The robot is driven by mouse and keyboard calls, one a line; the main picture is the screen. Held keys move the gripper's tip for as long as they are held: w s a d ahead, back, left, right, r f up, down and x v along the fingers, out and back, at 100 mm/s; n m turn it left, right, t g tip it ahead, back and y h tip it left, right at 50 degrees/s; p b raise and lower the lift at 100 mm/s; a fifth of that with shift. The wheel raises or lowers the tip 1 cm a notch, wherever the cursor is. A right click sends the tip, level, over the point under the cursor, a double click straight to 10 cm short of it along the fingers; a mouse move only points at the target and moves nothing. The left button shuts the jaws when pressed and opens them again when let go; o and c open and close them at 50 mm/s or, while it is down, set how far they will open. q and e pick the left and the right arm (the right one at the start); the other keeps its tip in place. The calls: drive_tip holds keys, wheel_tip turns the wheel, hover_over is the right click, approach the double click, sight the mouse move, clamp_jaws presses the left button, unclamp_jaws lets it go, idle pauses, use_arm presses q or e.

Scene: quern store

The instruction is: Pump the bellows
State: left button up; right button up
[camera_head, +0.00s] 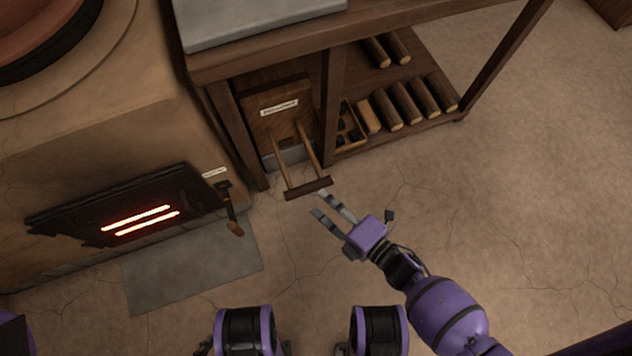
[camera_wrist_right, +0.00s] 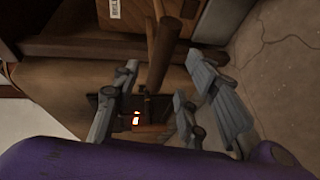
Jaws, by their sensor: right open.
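The bellows (camera_head: 262,104) is a labelled wooden board standing under the workbench. Two wooden rods run from it toward me to a dark crossbar handle (camera_head: 308,188). My right gripper (camera_head: 323,205) is open and empty, with its fingertips just short of the crossbar on the near right side. In the right wrist view the handle (camera_wrist_right: 163,52) shows beyond and between the spread fingers of the gripper (camera_wrist_right: 163,72). I cannot see contact between them. My left gripper is not in view.
A furnace with a dark door (camera_head: 70,222) and glowing slits is at left, with a latch handle (camera_head: 233,222) sticking out. A grey floor slab (camera_head: 190,275) lies before it. The workbench (camera_head: 260,60) holds several logs (camera_head: 405,104) on its lower shelf. The floor at right is clear.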

sight(313, 190)
drive_tip(key=b+x, duration=0.1)
drive_tip(key=x, duration=0.4)
drive_tip(key=shift+w+a+f, duration=0.2)
drive_tip(key=shift+w+a, duration=0.05)
drive_tip(key=shift+w+a+b, duration=0.35)
drive_tip(key=shift+w+a, duration=0.05)
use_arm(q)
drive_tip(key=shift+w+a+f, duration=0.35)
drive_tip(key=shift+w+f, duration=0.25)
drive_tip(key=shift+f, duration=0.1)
use_arm(e)
clamp_jaws()
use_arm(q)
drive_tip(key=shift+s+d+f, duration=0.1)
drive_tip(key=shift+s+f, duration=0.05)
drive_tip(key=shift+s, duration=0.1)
